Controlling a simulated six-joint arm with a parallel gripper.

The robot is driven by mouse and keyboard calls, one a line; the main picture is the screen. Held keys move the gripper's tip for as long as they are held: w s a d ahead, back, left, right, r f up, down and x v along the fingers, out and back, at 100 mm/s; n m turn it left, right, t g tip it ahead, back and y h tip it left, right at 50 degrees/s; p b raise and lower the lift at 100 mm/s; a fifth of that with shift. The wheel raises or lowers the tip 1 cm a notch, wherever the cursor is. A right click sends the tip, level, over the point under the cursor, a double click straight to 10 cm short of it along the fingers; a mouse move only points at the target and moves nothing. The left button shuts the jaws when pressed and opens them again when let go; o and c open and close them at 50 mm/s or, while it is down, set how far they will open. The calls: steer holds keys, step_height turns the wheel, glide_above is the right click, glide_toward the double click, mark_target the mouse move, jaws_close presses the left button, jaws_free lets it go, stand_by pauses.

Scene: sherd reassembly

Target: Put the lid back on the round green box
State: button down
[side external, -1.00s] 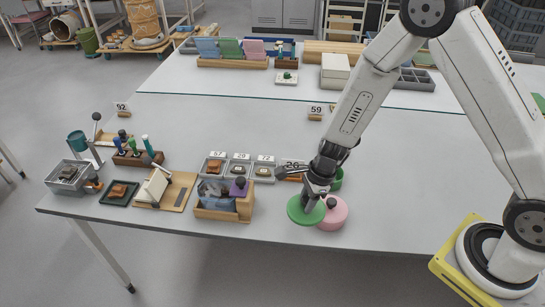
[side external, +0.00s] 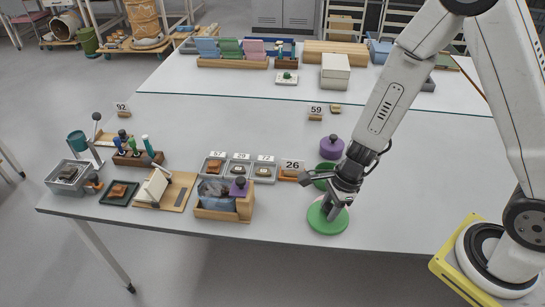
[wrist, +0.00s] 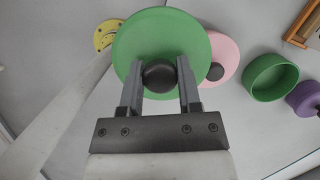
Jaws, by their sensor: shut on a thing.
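My gripper (wrist: 161,80) is shut on the dark round knob of the green lid (wrist: 135,40). In the side view the lid (side external: 328,228) is held near the table's front edge, roughly level. The round green box (wrist: 270,88) stands open and empty-looking to the right of the lid in the wrist view. In the side view the green box (side external: 320,184) is behind my gripper and partly hidden by it. The lid is apart from the box.
A pink lidded box (wrist: 226,55) is partly under the lid in the wrist view; the lid hides it in the side view. A purple lidded box (side external: 331,149) stands behind the green box. A wooden organiser (side external: 222,212) and number-tagged trays (side external: 238,170) lie to the left.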

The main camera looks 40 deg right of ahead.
steer(key=shift+w, duration=0.15)
steer(key=shift+w+d, duration=0.3)
steer(key=shift+w, duration=0.45)
steer(key=w+d+f, duration=0.1)
steer(key=w+d, duration=1.3)
steer(key=d, duration=0.3)
steer(key=shift+d+f, duration=0.3)
steer(key=shift+d, duration=0.1)
steer(key=shift+f, duration=0.2)
steer(key=shift+f, duration=3)
steer(key=shift+f, duration=0.15)
